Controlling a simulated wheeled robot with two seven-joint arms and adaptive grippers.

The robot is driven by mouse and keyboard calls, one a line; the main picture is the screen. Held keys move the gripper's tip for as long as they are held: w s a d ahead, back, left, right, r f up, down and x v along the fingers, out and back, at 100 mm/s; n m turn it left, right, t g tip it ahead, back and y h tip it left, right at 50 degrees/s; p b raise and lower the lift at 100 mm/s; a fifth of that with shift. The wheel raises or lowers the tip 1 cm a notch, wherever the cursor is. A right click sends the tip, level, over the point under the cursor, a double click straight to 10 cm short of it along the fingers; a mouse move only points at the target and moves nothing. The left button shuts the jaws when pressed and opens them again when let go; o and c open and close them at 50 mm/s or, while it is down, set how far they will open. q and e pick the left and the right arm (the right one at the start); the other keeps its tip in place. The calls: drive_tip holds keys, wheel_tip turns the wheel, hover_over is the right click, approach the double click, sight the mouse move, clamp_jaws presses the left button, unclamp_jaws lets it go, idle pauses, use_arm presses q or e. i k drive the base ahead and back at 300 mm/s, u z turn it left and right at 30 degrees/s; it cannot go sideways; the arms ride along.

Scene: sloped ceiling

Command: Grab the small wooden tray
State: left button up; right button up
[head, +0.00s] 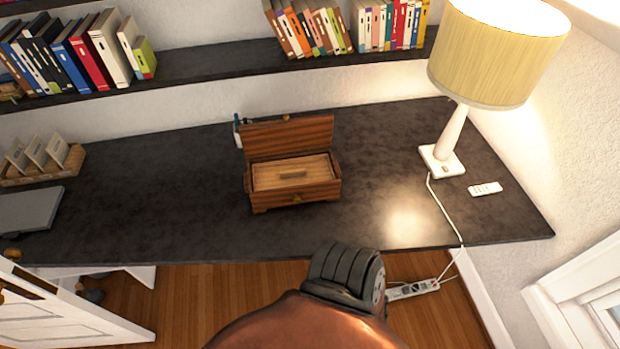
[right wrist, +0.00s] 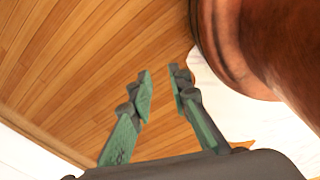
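The small wooden tray (head: 272,177) is a light wood panel with a small raised handle in its middle. It sits inside the top of an open reddish-brown wooden box (head: 296,196) on the dark desk. The box lid stands raised at the back. My right gripper (right wrist: 162,85) shows in the right wrist view with a gap between its green-padded fingers. It is open and empty, with wooden floor beyond it, and it is not visible in the head view. My left gripper is in neither view.
The dark desk (head: 160,205) is clear around the box's front. A lamp (head: 452,140), its cord and a remote (head: 485,188) are at the right. A laptop-like grey object (head: 28,208) and a card holder (head: 42,165) are at the left. A bookshelf (head: 220,62) runs above.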

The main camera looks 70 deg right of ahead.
sight(292, 172)
drive_tip(key=z, duration=1.45)
